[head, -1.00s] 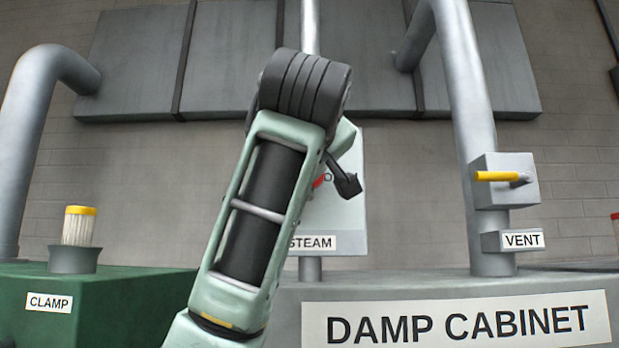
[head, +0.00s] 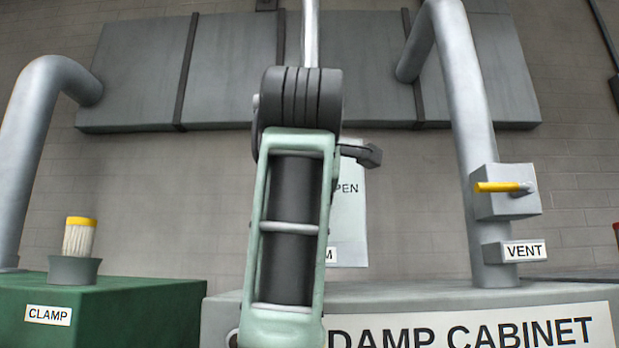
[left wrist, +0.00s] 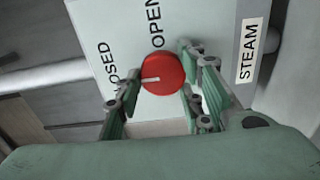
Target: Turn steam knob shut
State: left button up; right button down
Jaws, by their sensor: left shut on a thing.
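In the left wrist view the round red steam knob (left wrist: 163,74) sits on a pale panel (left wrist: 90,18), between the green fingers of my left gripper (left wrist: 160,70). The gripper is shut on the knob. The knob's white mark points left, toward the partly covered CLOSED word (left wrist: 108,65); the OPEN word (left wrist: 155,22) is above the knob. In the head view the panel (head: 350,225) stands partly behind my left arm, with the letters PEN showing. The knob and the gripper's fingers are hidden there by the arm. My right gripper is not in view.
The damp cabinet (head: 420,293) spans the front right. A vent pipe (head: 463,110) with a yellow lever (head: 496,187) rises from it. A green clamp box (head: 150,307) with a yellow-topped part (head: 80,236) is at left. Bare wall shows between the left pipe (head: 35,130) and my arm.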

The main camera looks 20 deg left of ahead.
pick_arm(q)
jog(key=shift+s+r+n, duration=0.15)
jog(key=shift+r+n, duration=0.15)
jog(key=shift+r, duration=0.05)
dwell(0.3)
jog(key=o, duration=1)
jog(key=shift+f, duration=0.1)
jog(key=shift+o, duration=0.2)
jog(key=v, duration=0.7)
jog(key=shift+s, duration=0.2)
jog(key=shift+d, duration=0.1)
